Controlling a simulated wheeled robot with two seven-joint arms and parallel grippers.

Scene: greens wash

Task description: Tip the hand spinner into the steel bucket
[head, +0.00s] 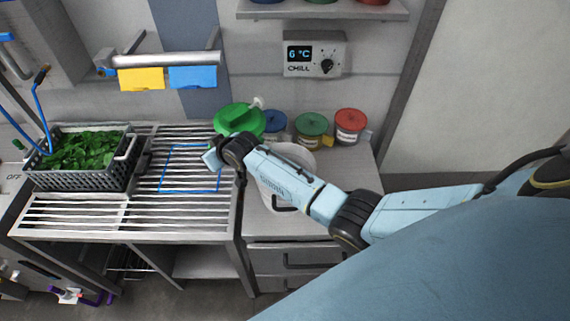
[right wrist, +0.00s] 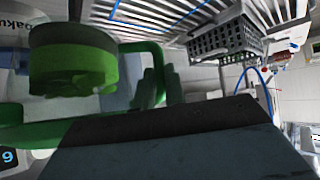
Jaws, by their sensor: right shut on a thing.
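The hand spinner (head: 238,118) is green and round, with a pale knob at its upper right. My right gripper (head: 222,148) is shut on it and holds it at the back right of the slatted rack. In the right wrist view, the green spinner (right wrist: 72,65) fills the left side, with its curved green handle at the jaws. The steel bucket (head: 303,157) is a pale cylinder on the counter, right of and nearer than the spinner. My right forearm crosses in front and hides much of it, including most of its opening. My left gripper is not in view.
A dark basket (head: 75,181) of greens sits on the slatted rack (head: 70,213). A blue outline (head: 190,191) marks a bare area beside it. Blue, green and red-lidded tubs (head: 311,128) line the back wall. Yellow and blue cloths (head: 141,79) hang from a rail above.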

